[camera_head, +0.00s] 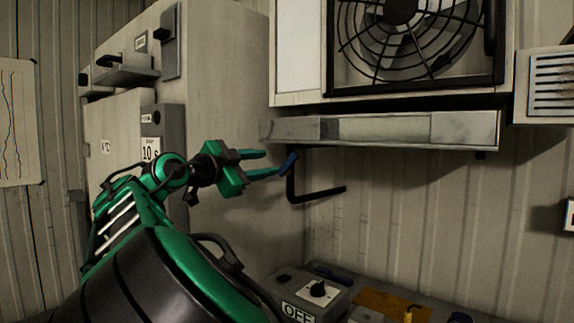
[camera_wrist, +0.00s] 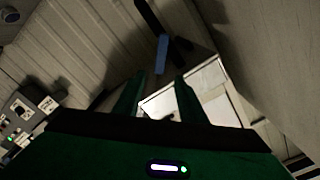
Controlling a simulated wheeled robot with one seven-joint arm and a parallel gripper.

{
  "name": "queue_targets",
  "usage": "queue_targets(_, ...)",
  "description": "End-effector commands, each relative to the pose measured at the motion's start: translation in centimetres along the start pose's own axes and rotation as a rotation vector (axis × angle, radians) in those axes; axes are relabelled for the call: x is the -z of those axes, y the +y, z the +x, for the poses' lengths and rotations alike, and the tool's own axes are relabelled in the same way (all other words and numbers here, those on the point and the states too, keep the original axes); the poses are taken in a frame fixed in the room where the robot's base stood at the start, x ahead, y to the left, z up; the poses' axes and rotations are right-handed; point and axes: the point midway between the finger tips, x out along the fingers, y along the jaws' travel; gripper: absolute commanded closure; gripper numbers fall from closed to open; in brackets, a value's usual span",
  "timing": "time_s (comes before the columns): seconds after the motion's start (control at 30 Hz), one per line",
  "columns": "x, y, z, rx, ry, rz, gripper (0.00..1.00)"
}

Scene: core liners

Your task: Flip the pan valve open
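A blue lever handle (camera_head: 289,162), which I take to be the pan valve, sits by a black bent pipe (camera_head: 292,188) under the left end of a shallow metal pan (camera_head: 410,130). My gripper (camera_head: 272,163) is open and empty, just left of the blue handle in the head view. Its lower finger's tip appears close to the handle; I cannot tell if they touch. In the wrist view, the blue handle (camera_wrist: 161,54) lies beyond the fingertips, roughly in line with the gap of my gripper (camera_wrist: 155,85). The black pipe (camera_wrist: 150,18) runs behind it.
A caged fan (camera_head: 405,40) is above the pan. A pale cabinet (camera_head: 225,80) stands behind my arm at the left. A bench at the bottom holds a control box (camera_head: 318,292) with an "OFF" label and small tools.

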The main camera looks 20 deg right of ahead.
Motion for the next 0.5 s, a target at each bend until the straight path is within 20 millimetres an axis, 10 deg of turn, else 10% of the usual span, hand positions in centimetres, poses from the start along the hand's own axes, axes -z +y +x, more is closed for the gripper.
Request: queue_targets(0.5,0.1,0.0,7.9,-0.001,0.0,-0.002,0.62)
